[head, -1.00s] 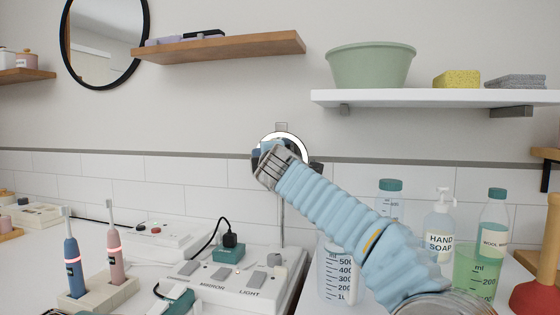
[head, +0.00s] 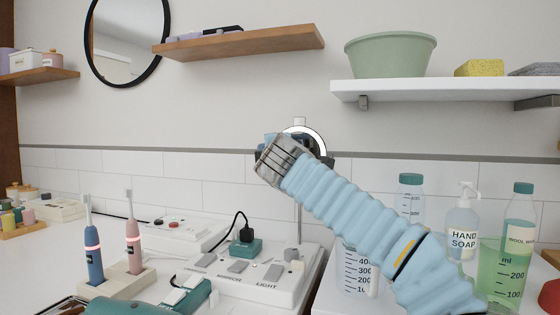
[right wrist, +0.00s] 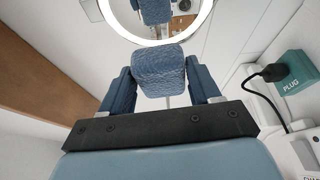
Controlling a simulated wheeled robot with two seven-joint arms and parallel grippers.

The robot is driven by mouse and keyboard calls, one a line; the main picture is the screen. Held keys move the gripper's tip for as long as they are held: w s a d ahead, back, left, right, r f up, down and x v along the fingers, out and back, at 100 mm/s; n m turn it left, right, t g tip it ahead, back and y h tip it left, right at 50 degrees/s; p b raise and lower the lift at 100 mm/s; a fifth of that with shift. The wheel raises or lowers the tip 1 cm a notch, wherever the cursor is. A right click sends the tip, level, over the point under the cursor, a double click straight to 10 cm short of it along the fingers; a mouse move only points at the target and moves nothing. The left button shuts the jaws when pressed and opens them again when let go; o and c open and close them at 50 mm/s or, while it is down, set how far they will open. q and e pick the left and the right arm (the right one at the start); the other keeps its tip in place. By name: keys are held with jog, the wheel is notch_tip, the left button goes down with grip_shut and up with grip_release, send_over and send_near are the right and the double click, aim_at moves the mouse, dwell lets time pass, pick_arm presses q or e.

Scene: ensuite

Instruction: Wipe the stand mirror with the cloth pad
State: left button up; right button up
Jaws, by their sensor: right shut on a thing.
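The stand mirror (head: 318,140) is a round mirror with a bright ring rim on a thin post, partly hidden behind my right arm in the head view. In the right wrist view its lit rim (right wrist: 205,18) curves across the top, and the glass reflects a blue pad. My right gripper (right wrist: 163,85) is shut on the blue textured cloth pad (right wrist: 160,72), held between its two blue fingers. The pad's top edge overlaps the lower rim in that view; I cannot tell whether they touch. In the head view the fingers are mostly hidden by the wrist. My left gripper is out of view.
A white switch panel (head: 268,296) with a teal plug (head: 245,247) and black cord stands below the mirror. Toothbrushes in a holder (head: 118,284) stand at left. Bottles, including hand soap (head: 463,238), stand at right. A white shelf (head: 450,90) overhangs the right side.

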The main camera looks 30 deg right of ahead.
jog(key=shift+s+a, duration=0.1)
jog(key=shift+s+a+b, duration=0.5)
jog(key=shift+s+a, duration=0.45)
jog(key=shift+a, duration=0.2)
